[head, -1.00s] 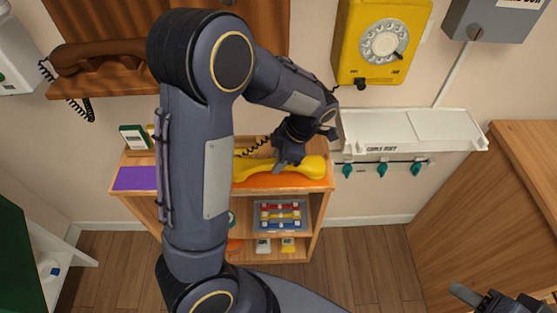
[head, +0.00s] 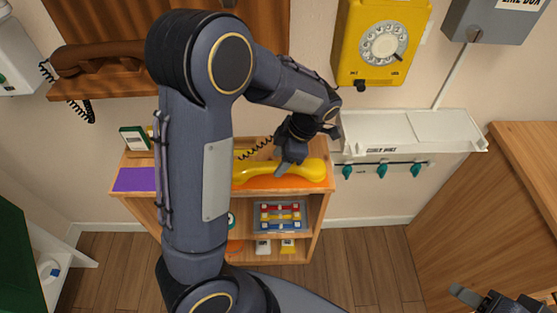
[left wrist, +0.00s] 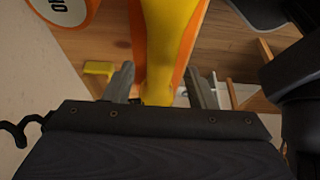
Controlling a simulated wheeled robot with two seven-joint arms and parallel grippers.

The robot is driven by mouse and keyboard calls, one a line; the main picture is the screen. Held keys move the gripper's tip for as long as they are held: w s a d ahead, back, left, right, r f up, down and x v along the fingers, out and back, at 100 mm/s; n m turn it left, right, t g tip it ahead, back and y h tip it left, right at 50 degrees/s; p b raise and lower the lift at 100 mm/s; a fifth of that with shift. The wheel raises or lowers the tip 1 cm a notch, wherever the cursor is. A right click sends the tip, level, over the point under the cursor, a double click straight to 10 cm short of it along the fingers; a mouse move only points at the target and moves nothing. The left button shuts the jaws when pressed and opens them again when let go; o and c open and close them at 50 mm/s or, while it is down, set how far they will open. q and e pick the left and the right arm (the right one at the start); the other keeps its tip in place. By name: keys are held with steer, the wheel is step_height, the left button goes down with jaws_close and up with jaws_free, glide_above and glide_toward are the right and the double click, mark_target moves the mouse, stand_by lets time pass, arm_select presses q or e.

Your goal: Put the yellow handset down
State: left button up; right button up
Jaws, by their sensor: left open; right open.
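The yellow handset (head: 308,169) lies on an orange mat (head: 290,183) on top of the small wooden shelf. Its middle is partly hidden by my left gripper. My left gripper (head: 287,163) is open over the handset's grip. In the left wrist view the handset (left wrist: 168,45) runs between and beyond the two spread fingers, with a gap on the right side. The yellow wall phone (head: 382,42) hangs above with its dial facing out. My right gripper (head: 478,300) is open and empty at the bottom right corner, partly cut off.
A purple mat (head: 135,179) lies on the shelf top's left part. A brown handset (head: 98,55) rests on a wooden wall phone at the left. A white ledge (head: 410,130) with teal hooks is right of the shelf. A wooden cabinet (head: 500,200) stands far right.

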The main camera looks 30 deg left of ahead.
arm_select(q)
steer(key=p+v, duration=0.1)
steer(key=v, duration=0.9)
steer(key=s+r+m+t+h, duration=0.2)
steer(key=s+m+t+h, duration=0.5)
steer(key=s+m, duration=1.2)
steer(key=m+t, duration=0.1)
steer(key=m, duration=0.2)
steer(key=shift+s+d+r+m+h, duration=0.15)
steer(key=shift+r+m+h, duration=0.25)
